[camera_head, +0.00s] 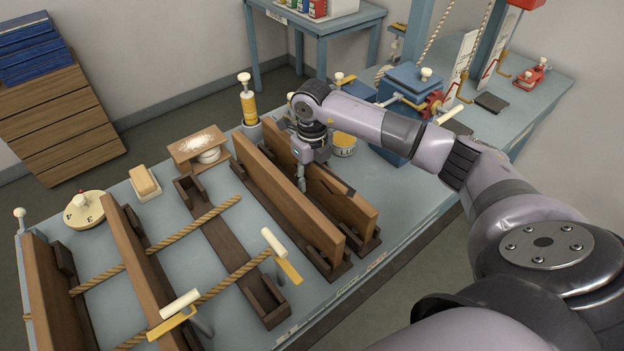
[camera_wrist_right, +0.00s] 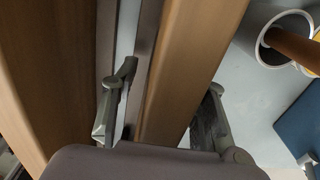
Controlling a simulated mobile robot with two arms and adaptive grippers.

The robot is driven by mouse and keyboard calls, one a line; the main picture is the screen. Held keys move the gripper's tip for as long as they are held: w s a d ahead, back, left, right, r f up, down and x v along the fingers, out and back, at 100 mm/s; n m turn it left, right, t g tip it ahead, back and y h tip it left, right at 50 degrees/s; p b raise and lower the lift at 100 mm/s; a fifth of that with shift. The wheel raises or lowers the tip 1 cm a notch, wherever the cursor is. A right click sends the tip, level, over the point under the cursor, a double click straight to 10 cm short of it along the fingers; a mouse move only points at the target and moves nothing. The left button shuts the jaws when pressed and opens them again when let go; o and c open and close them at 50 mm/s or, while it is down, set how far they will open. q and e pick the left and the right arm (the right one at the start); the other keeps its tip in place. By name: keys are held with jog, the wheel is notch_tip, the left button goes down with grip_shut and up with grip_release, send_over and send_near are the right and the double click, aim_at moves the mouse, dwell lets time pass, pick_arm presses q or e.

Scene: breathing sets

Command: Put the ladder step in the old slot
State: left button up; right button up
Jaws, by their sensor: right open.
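The ladder step, a brown board (camera_head: 348,205), stands on edge in a dark holder at the right of the bench. My right gripper (camera_head: 306,172) is open over this board. In the right wrist view, the fingers of my right gripper (camera_wrist_right: 160,118) are on either side of the board (camera_wrist_right: 190,62); contact is not clear. A similar board (camera_head: 285,205) stands close to its left. An empty dark slot holder (camera_head: 225,240) lies in the middle of the bench, likely the old slot. The fingertips are partly hidden in the head view. My left gripper is out of view.
Two boards (camera_head: 140,275) stand at the left, with ropes (camera_head: 180,232) running from them across the empty holder. White-handled clamps (camera_head: 275,245) stand near the front.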

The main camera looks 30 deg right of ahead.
notch_tip(320, 180, up, 11)
jog(key=shift+b, duration=1.05)
